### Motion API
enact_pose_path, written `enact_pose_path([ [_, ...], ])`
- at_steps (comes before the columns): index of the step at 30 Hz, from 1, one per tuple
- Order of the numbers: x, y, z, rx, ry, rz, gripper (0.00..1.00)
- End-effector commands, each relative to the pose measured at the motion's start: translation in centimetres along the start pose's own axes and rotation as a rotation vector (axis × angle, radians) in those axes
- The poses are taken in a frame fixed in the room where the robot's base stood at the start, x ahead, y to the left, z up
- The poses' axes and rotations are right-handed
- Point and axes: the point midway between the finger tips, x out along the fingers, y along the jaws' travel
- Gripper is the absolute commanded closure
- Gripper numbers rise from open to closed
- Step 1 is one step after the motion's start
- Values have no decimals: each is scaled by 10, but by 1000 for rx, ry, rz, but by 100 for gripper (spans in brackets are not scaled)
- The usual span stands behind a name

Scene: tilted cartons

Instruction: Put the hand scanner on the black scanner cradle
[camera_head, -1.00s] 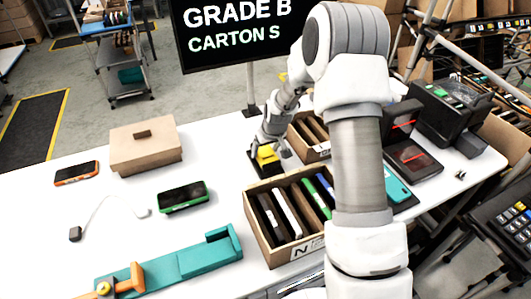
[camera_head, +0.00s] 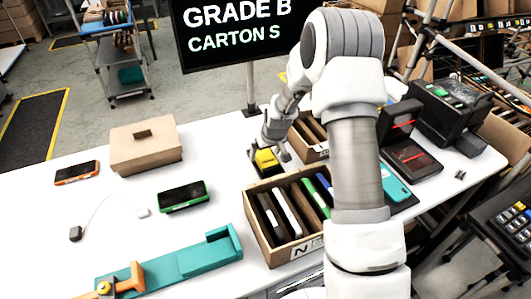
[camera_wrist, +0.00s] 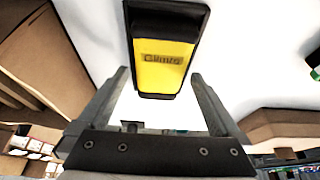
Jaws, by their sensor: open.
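The hand scanner (camera_head: 265,157) is yellow and black and sits at the far side of the white table, just left of the carton at the back. In the wrist view the scanner (camera_wrist: 166,55) shows a yellow face with a printed label and black edges. Black material shows around and below it in the head view; I cannot tell whether this is the black scanner cradle or the scanner's own body. My gripper (camera_head: 272,148) is at the scanner. In the wrist view its fingers (camera_wrist: 160,76) are apart, with the scanner's near end between and beyond their tips, not clamped.
A carton with upright devices (camera_head: 262,245) stands in front of my gripper, and another carton (camera_head: 307,140) is close on its right. A lidded box (camera_head: 145,148), phones and a teal fixture (camera_head: 180,262) lie to the left. The table between them is partly clear.

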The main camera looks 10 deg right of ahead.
Motion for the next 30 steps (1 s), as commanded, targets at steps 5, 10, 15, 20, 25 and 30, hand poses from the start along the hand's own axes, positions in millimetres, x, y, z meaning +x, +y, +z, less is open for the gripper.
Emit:
enact_pose_path([
  [5, -28, 0, -1, 0, 4, 1, 0],
  [10, -62, 0, -1, 0, 4, 1, 0],
  [15, -91, 1, -1, 0, 3, 2, 0],
  [20, -110, 0, -1, 0, 2, 0, 0],
  [25, -122, -1, 0, 0, 2, 2, 0],
  [30, -155, -5, 3, 1, 8, 19, 0],
])
